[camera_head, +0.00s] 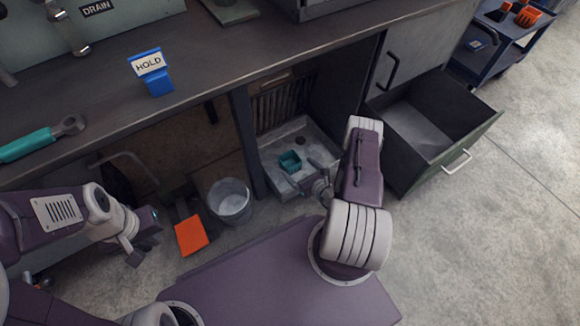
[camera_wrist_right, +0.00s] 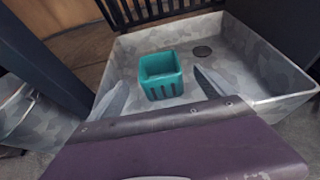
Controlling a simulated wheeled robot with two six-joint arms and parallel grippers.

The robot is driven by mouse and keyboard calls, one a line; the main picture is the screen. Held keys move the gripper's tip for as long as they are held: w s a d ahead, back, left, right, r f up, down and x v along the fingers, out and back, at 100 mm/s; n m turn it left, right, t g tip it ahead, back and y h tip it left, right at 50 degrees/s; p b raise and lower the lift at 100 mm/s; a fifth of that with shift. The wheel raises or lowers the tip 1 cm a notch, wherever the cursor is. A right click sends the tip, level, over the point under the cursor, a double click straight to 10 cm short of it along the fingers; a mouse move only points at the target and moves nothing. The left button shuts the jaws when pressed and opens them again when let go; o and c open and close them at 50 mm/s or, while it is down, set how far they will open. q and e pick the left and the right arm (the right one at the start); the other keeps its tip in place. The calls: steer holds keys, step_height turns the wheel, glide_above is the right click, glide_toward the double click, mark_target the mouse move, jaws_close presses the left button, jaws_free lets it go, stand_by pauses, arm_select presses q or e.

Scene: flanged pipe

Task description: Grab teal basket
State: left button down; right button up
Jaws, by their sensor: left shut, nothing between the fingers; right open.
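The teal basket (camera_head: 290,162) is a small square slotted box. It stands upright inside a grey metal tray (camera_head: 279,184) on the floor under the bench. In the right wrist view the basket (camera_wrist_right: 160,75) lies beyond and between the two fingers of my right gripper (camera_wrist_right: 165,92), which is open and empty. In the head view my right gripper (camera_head: 312,180) is at the tray, just right of the basket and partly hidden by my wrist. My left gripper (camera_head: 142,236) is shut and empty, well to the left, in front of the bench.
A dark post (camera_head: 246,140) stands left of the tray, with a metal bucket (camera_head: 230,201) beside it. An open drawer (camera_head: 430,130) juts out at the right. The bench top (camera_head: 220,65) overhangs the tray, and a slatted grille (camera_head: 283,100) is behind it.

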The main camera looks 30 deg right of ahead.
mark_target(294, 164)
steer(key=b+x, duration=0.2)
steer(key=x, duration=0.1)
steer(key=shift+f, duration=0.3)
steer(key=shift+w, duration=0.35)
arm_select(q)
step_height(294, 164, down, 4)
steer(key=shift+r, duration=0.15)
arm_select(e)
steer(key=shift+r, duration=0.15)
